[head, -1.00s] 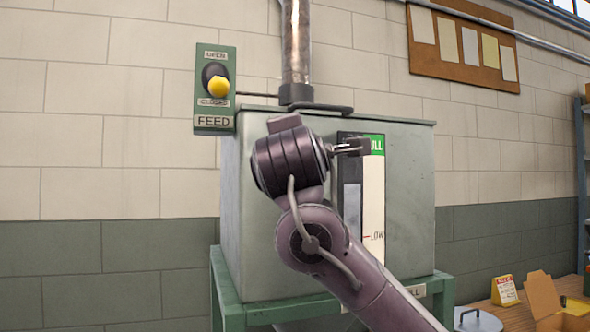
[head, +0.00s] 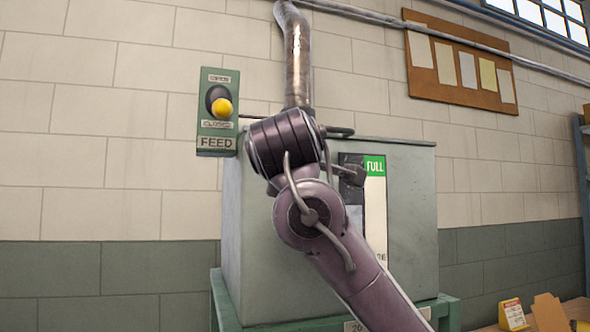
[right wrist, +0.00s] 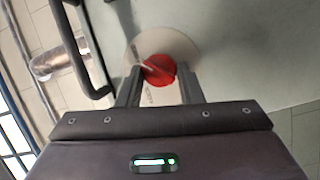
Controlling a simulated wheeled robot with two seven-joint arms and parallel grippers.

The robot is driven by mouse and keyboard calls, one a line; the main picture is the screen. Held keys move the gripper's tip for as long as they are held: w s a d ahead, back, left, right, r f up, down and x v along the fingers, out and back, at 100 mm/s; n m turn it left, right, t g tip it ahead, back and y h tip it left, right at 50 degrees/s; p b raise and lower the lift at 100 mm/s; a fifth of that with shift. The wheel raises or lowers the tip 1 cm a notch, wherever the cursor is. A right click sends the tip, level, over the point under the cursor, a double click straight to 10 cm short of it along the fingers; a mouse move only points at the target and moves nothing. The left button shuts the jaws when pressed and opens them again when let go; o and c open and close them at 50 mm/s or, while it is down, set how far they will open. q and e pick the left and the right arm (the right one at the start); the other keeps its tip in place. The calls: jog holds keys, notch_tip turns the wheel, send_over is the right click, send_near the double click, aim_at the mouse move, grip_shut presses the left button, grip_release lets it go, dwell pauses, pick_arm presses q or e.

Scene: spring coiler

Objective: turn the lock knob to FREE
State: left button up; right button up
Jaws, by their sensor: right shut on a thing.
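In the right wrist view, a round red knob (right wrist: 157,67) with a pale line across it sits on a pale round plate (right wrist: 188,45). The marks on the plate are too small and blurred to read, so I cannot tell which setting the line points to. My right gripper (right wrist: 160,74) is shut on the red knob, one finger on each side. In the head view, the knob and my right gripper's fingertips are hidden behind my own arm, which reaches in front of the grey-green box (head: 405,165). My left gripper is in neither view.
A metal pipe (head: 296,60) rises from the box top. A FULL gauge (head: 375,205) is partly behind my arm. A dark bar (right wrist: 80,55) runs close left of my gripper.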

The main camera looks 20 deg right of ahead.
jog(key=o, duration=1)
jog(key=shift+d, duration=0.1)
jog(key=shift+c, duration=0.2)
jog(key=b+v, duration=0.2)
jog(key=v, duration=0.5)
jog(key=shift+s+a+b, duration=0.2)
jog(key=shift+s+b, duration=0.1)
jog(key=shift+s, duration=0.05)
jog(key=shift+f, duration=0.1)
